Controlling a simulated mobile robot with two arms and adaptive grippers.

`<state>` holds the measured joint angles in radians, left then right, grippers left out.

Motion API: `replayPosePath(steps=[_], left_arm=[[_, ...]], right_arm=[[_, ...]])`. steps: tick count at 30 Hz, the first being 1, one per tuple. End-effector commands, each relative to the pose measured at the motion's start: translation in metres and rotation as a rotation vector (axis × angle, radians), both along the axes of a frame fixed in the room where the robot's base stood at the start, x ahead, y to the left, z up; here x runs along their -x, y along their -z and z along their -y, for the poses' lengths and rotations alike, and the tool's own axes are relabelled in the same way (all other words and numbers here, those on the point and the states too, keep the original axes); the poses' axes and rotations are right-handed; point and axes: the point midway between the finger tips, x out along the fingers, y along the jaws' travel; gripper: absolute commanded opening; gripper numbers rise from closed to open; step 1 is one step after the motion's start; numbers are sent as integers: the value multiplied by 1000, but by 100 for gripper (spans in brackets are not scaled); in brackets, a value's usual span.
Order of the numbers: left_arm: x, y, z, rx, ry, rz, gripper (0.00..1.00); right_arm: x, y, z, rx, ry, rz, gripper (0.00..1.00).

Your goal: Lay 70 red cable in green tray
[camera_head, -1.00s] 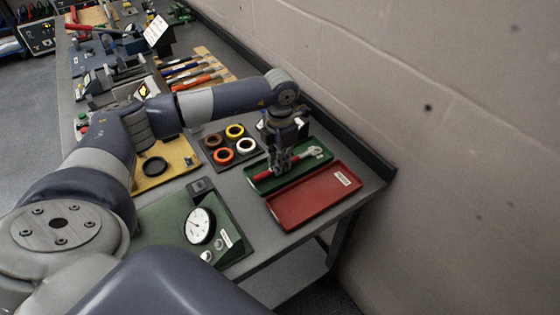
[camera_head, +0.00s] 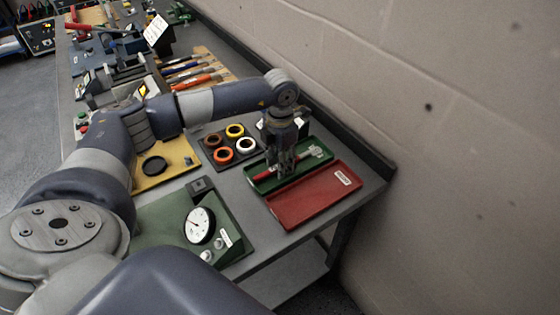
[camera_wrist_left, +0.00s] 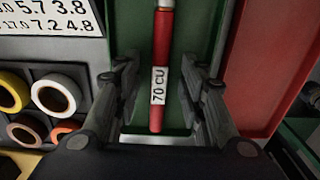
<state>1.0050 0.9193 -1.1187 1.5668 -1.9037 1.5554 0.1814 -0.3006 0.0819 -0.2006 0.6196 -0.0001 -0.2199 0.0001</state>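The red cable (camera_wrist_left: 160,52), with a white "70 CU" label, lies lengthwise in the green tray (camera_head: 256,186). In the head view, part of the cable is hidden behind my left gripper (camera_head: 281,172), and a pale metal end shows at the tray's far right. In the wrist view, the two fingers of my left gripper (camera_wrist_left: 158,85) stand apart on either side of the cable, with a gap on each side. My left gripper is open, low over the tray. My right gripper is not in view.
A red tray (camera_head: 313,200) lies right beside the green one, near the table edge. A dark holder with several coloured tape rolls (camera_head: 223,155) is to the left. A green panel with a round gauge (camera_head: 199,225) is in front. A wall (camera_head: 430,110) runs along the right.

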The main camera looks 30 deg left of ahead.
Motion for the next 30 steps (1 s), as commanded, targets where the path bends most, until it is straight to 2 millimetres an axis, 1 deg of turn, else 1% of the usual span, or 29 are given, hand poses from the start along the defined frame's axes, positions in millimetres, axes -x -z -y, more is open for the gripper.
replayPosePath(steps=[5,27,30], left_arm=[[0,-6,0,0,0,0,37],[0,-65,0,0,0,1,37],[0,-70,0,0,0,0,37]], right_arm=[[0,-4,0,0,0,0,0],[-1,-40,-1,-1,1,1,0],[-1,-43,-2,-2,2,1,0]])
